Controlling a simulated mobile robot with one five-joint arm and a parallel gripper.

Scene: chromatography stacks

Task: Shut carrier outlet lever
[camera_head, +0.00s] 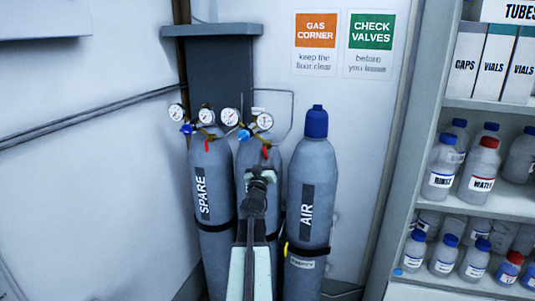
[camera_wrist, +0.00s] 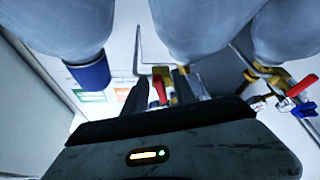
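The middle gas cylinder (camera_head: 243,160) stands between the SPARE and AIR cylinders, its lower part largely hidden by my arm. Its regulator carries two round gauges, a blue knob (camera_head: 243,135) and a small red lever (camera_head: 265,152). My gripper (camera_head: 262,175) is in front of this cylinder, just below the red lever in the head view. In the wrist view the red lever (camera_wrist: 160,89) shows between the two dark fingers of my gripper (camera_wrist: 162,92), which stand apart. I cannot tell whether either finger touches it.
The SPARE cylinder (camera_head: 212,185) at left has a similar regulator, whose red lever also shows in the wrist view (camera_wrist: 302,86). The blue-capped AIR cylinder (camera_head: 310,180) is close on the right. A shelf (camera_head: 505,205) with bottles stands further right.

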